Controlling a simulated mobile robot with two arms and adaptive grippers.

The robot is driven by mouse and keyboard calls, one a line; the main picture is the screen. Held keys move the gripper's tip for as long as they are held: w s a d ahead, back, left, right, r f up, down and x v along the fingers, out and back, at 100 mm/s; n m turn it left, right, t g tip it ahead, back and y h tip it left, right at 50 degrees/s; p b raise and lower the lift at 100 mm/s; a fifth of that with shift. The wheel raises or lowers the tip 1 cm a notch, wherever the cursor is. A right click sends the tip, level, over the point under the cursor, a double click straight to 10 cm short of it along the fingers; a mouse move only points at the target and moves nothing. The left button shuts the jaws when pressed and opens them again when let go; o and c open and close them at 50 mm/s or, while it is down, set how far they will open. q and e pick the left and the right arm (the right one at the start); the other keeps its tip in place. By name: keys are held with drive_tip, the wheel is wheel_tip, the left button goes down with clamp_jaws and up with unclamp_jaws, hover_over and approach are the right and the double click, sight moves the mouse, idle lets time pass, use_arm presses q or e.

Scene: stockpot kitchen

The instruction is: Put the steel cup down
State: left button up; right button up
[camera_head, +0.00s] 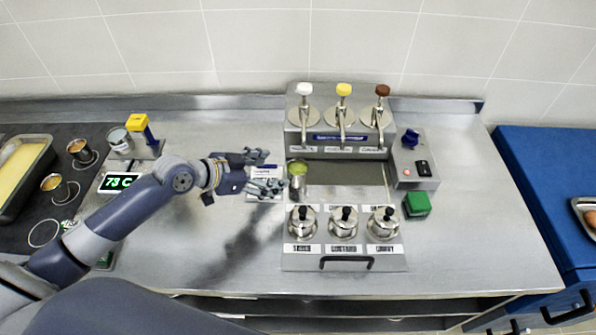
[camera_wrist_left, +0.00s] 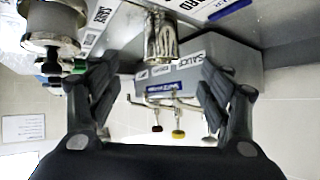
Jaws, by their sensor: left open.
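A steel cup (camera_head: 297,178) with a green top stands upright at the left end of the recessed strip, in front of the sauce pump unit (camera_head: 350,151). It also shows in the left wrist view (camera_wrist_left: 161,40), upside down in that picture, ahead of the fingers. My left gripper (camera_head: 273,171) is open just left of the cup, its fingers pointing at it. In the wrist view the space between the left gripper's fingertips (camera_wrist_left: 160,85) is empty, and the cup looks apart from both fingers. My right gripper is not in view.
Lidded pots (camera_head: 344,221) stand just in front of the cup. A control box (camera_head: 414,163) and green block (camera_head: 417,204) are to the right. Two orange-filled cups (camera_head: 79,151) (camera_head: 54,186) sit on the dark mat at left.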

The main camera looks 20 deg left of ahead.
sight(305, 168)
use_arm(q)
drive_tip(key=shift+n, duration=0.4)
drive_tip(key=x, duration=0.2)
drive_tip(key=p+x, duration=0.1)
drive_tip(key=x, duration=0.2)
drive_tip(key=shift+w+d+r, duration=0.2)
drive_tip(key=shift+d+r, duration=0.1)
drive_tip(key=shift+w+d+f+p, duration=0.3)
drive_tip(key=shift+w+f+p, duration=0.05)
drive_tip(key=shift+w+p, duration=0.3)
drive_tip(key=shift+p+x, duration=0.5)
drive_tip(key=shift+x, duration=1.4)
drive_tip(key=shift+a, duration=0.2)
drive_tip(key=c, duration=1.3)
drive_tip(key=shift+c, duration=0.4)
